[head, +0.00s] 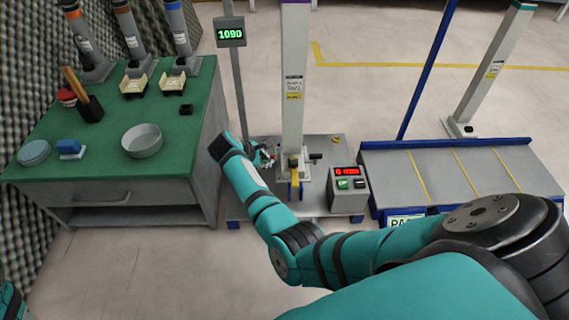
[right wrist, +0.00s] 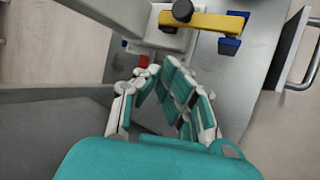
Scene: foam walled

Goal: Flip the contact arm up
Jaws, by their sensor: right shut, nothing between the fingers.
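The contact arm (right wrist: 210,22) is a yellow bar with a black knob and blue pads at its end, in the upper part of the right wrist view. In the head view it is a small yellow bar (head: 295,182) at the foot of the pale post (head: 293,90). My right gripper (head: 266,156) is left of the post's foot, low over the grey base plate. In the right wrist view my right gripper (right wrist: 160,68) has its fingertips drawn together with nothing between them, just below and apart from the yellow bar. My left gripper is out of view.
A control box (head: 348,190) with a red display and green and black buttons stands right of the post. A green-topped bench (head: 180,120) with a round dish (head: 142,140) is close on the left. A grey ramp (head: 455,175) lies right.

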